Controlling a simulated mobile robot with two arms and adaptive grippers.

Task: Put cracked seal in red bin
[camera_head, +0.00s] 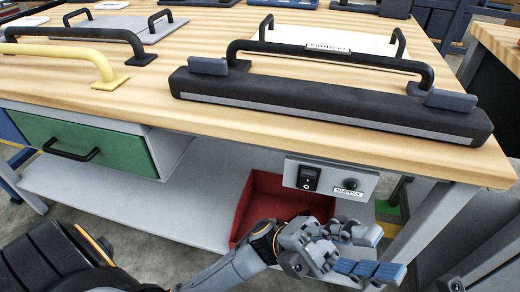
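The red bin (252,205) stands on the grey lower shelf under the workbench. Its inside looks empty where it shows; its right part is hidden by my gripper and a switch panel. My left gripper (366,252) is in front of the bin's lower right side, its two blue-padded fingers spread apart with nothing seen between them. A small grey piece at the bottom right edge may be part of my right gripper (452,285); its fingers do not show. I cannot make out a cracked seal.
A long black bar (320,105) with a grey strip lies along the wooden bench top (160,95). Black and yellow handles (70,55) stand beside it. A SUPPLY switch panel (331,178) hangs below the bench edge. A green drawer (85,147) is at left.

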